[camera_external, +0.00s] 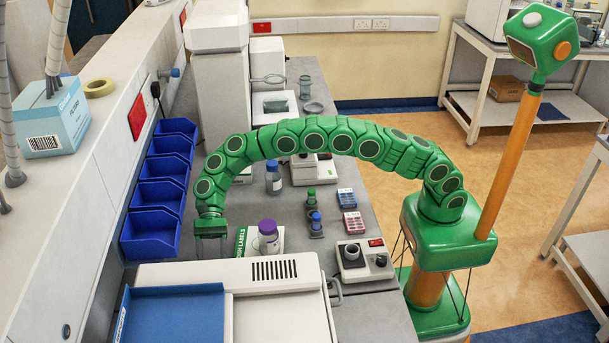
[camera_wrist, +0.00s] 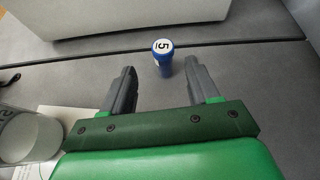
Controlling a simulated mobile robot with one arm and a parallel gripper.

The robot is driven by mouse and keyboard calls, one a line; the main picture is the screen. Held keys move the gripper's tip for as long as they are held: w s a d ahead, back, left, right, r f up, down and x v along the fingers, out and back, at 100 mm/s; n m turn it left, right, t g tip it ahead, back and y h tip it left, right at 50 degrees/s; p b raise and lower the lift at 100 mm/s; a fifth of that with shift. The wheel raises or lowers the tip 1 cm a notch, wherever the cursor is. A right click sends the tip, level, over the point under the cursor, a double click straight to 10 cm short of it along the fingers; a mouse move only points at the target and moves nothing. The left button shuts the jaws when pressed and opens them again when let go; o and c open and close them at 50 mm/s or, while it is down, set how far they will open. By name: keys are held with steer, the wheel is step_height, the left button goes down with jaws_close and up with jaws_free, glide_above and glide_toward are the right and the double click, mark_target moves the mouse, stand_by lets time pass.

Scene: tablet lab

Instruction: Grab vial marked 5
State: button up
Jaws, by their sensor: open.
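A small vial with a blue cap (camera_wrist: 163,58) marked 5 stands on the grey bench in the wrist view. My gripper (camera_wrist: 161,72) is open there, with one finger to each side of the vial near the fingertips. No finger visibly touches it. In the external view my gripper (camera_external: 210,243) hangs low over the bench, between the blue bins and the purple-capped jar. I cannot make out the vial marked 5 beside it there.
The purple-capped jar (camera_external: 268,237) stands right of my gripper. Blue bins (camera_external: 152,235) line the wall at left, and a white machine (camera_external: 285,270) stands in front. A clear round container (camera_wrist: 28,135) is at lower left in the wrist view.

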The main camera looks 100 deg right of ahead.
steer(key=shift+w+a+f+m+y, duration=0.3)
steer(key=shift+a+f+y, duration=0.1)
steer(key=shift+a+f, duration=0.3)
steer(key=shift+x, duration=3.75)
steer(key=shift+s+d+f, duration=0.1)
steer(key=shift+d+f, duration=0.05)
steer(key=shift+f, duration=0.05)
steer(key=c, duration=1)
steer(key=shift+r, duration=0.1)
step_height(320, 180, up, 28)
